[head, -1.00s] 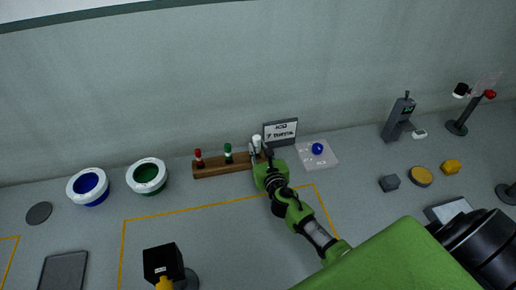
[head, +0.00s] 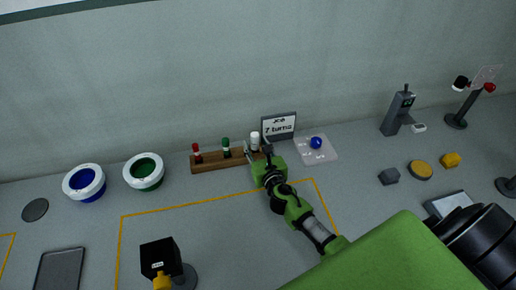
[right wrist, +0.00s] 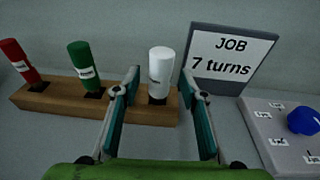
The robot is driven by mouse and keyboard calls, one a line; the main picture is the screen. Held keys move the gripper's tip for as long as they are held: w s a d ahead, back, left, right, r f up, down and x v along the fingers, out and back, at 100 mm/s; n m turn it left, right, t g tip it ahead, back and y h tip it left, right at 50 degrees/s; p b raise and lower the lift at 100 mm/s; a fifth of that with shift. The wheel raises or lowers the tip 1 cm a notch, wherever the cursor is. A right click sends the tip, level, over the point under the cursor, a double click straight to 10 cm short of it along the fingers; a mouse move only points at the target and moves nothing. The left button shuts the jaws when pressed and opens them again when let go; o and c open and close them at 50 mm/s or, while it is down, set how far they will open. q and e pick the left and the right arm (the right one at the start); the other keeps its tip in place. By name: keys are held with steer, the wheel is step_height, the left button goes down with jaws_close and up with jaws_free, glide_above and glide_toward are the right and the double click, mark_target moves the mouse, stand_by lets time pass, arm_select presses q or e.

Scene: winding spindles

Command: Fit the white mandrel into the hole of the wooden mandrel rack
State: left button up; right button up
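The white mandrel (head: 255,139) stands upright at the right end of the wooden mandrel rack (head: 222,162). My right gripper (head: 258,150) is at that end of the rack. In the right wrist view its two fingers (right wrist: 161,85) are spread, one on each side of the mandrel, with clear gaps to it. My left gripper is not in view.
A red mandrel (right wrist: 19,58) and a green mandrel (right wrist: 83,60) stand in the same rack. A "JOB 7 turns" sign (right wrist: 230,58) stands close behind right. The outlined table area in front is mostly clear.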

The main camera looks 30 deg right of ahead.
steer(key=v, duration=1.2)
steer(key=shift+d, duration=0.1)
